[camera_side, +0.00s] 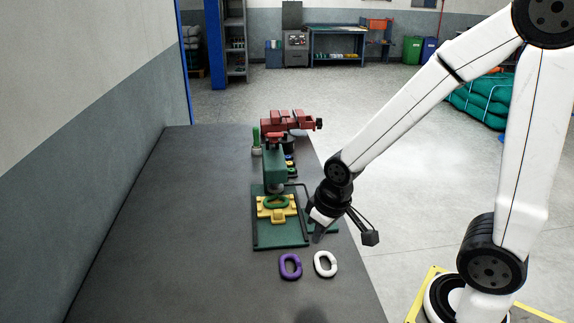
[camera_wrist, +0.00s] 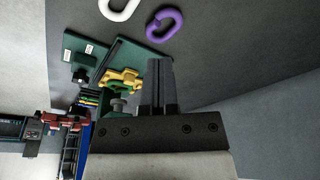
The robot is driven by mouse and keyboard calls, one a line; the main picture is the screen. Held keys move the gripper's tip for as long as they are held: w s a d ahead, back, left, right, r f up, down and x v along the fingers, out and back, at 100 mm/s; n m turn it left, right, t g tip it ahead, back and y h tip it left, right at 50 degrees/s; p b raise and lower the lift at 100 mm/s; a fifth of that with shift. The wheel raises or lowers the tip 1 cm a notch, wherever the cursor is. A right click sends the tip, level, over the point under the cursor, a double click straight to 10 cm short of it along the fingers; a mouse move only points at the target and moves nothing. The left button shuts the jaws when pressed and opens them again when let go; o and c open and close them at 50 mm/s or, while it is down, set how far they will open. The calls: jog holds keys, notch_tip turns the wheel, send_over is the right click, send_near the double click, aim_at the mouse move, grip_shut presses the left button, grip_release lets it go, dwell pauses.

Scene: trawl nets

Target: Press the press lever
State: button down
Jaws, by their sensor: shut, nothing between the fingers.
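The green press (camera_side: 273,164) stands on a dark green base plate (camera_side: 272,239). A yellow fixture (camera_side: 264,211) lies on the plate below the press head and holds a green link (camera_side: 276,202); both also show in the wrist view, the fixture (camera_wrist: 127,76) and the link (camera_wrist: 119,87). A thin dark bent rod (camera_side: 300,186) juts from the right of the press; I cannot tell if it is the press lever. My gripper (camera_side: 318,232) points down, just right of the plate. Its fingers (camera_wrist: 160,68) are together and empty. Any contact with the press parts is unclear.
A purple link (camera_side: 290,266) and a white link (camera_side: 325,264) lie in front of the plate. A red vise (camera_side: 290,122) and a green upright piece (camera_side: 256,142) stand behind. The bench (camera_side: 170,240) is clear on the left.

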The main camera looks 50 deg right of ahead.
jog(key=w+d+r+m, duration=0.25)
jog(key=w+r, duration=0.25)
jog(key=w, duration=0.5)
notch_tip(320, 180, up, 20)
jog(key=m+g, duration=0.2)
jog(key=m, duration=0.4)
send_over(273, 139)
jog(key=w, duration=0.1)
jog(key=shift+d+r+h, duration=0.4)
jog(key=shift+d+r, duration=0.3)
jog(key=shift+d, duration=0.3)
jog(key=shift+f, duration=0.15)
jog(key=f, duration=1)
jog(key=shift+w+d, duration=0.25)
jog(key=shift+w, duration=0.05)
jog(key=shift+s+a+f, duration=0.2)
jog(key=shift+f, duration=0.35)
jog(key=shift+s+a+f, duration=0.25)
jog(key=shift+f, duration=0.25)
jog(key=shift+s+a+f, duration=0.2)
jog(key=shift+f, duration=0.35)
